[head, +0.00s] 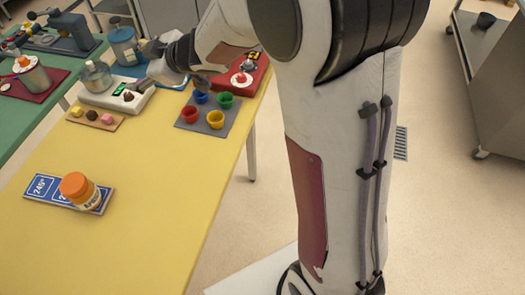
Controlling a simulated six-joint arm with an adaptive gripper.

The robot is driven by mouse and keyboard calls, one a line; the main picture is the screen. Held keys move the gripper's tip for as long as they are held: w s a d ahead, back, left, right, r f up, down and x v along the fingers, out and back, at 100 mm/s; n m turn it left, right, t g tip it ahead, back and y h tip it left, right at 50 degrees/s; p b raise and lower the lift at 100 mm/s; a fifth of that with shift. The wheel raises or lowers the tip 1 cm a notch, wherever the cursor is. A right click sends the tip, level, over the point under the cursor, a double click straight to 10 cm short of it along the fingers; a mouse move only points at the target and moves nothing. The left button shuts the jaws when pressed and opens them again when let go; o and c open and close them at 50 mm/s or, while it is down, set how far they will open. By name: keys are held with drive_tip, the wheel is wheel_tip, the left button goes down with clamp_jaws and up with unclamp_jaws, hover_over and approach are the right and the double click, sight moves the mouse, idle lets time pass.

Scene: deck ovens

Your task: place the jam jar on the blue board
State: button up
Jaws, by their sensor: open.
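The jar with an orange lid (77,186), which I take to be the jam jar, stands on the blue board (38,187) near the left of the yellow table. The board carries white "245°" markings, and the jar covers part of it. The jar looks upright, near the board's right end. My gripper (144,66) is open, well beyond the jar toward the far end of the table, over the area by the white scale. Nothing shows between its fingers, though they are small in view. It is apart from the jar.
A white scale (126,102) bears a glass vessel. Nearby are a grey mat (206,122) with several coloured cups, a small wooden board (73,118) with small pieces, a red box (258,67) and a blue canister (123,50). The yellow table's near part is clear.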

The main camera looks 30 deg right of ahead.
drive_tip(key=s+d+r+m+h, duration=0.4)
drive_tip(key=s+d, duration=0.3)
drive_tip(key=d, duration=0.1)
drive_tip(key=s+d+r+m+h, duration=0.3)
drive_tip(key=s+d+m, duration=0.1)
drive_tip(key=s+d, duration=0.3)
drive_tip(key=s+a+f+m+g, duration=0.1)
drive_tip(key=s+f+g, duration=0.1)
drive_tip(key=s, duration=0.9)
drive_tip(key=s+a+f+m+g+y, duration=0.1)
drive_tip(key=s+f+m+g, duration=0.1)
drive_tip(key=s, duration=1)
drive_tip(key=shift+s+a+f+g, duration=0.2)
drive_tip(key=shift+a+f+g, duration=0.1)
drive_tip(key=shift+f+g, duration=0.25)
